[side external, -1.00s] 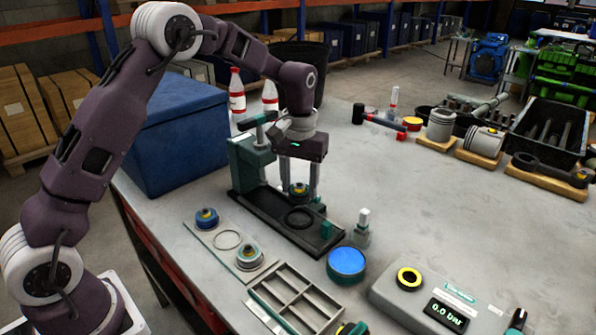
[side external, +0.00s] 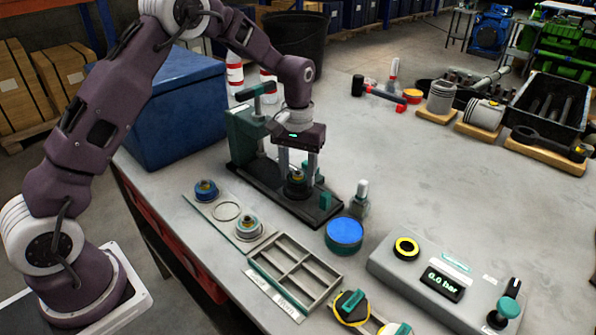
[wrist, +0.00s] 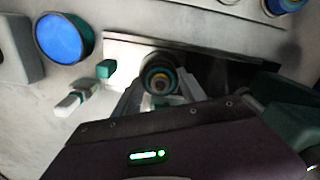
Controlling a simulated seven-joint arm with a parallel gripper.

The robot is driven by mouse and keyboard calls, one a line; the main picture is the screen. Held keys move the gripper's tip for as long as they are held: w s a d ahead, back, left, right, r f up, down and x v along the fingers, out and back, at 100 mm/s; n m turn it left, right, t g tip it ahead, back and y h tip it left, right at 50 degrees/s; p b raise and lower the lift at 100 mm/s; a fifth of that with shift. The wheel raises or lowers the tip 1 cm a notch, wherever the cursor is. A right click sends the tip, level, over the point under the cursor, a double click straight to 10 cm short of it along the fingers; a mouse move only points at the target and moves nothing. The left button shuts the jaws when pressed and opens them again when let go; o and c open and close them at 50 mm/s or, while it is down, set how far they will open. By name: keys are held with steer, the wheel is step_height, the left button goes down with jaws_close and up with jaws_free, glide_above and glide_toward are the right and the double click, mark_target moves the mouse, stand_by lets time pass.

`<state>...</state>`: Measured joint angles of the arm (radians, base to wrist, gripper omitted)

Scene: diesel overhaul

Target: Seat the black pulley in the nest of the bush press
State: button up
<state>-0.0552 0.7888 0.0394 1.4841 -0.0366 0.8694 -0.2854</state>
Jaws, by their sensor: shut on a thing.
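In the wrist view the pulley (wrist: 160,80) shows end-on between the fingertips. The bush press (side external: 246,140) is a green frame on a long dark base (side external: 325,207). The pulley is over the front part of that base, where the ring-shaped nest lies. The nest is hidden under the pulley, and I cannot tell whether the pulley touches it.
A blue-rimmed pulley (side external: 206,190) and another pulley (side external: 248,226) sit on a plate at the left. A small bottle (side external: 361,196) and a blue-lidded tin (side external: 344,233) stand close right of the base. A divided tray (side external: 295,272) lies in front.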

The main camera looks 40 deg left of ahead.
steer(key=shift+f, duration=0.25)
steer(key=shift+f, duration=0.6)
steer(key=o, duration=1.7)
steer(key=shift+r, duration=0.1)
steer(key=shift+r, duration=3.45)
steer(key=shift+r, duration=1.95)
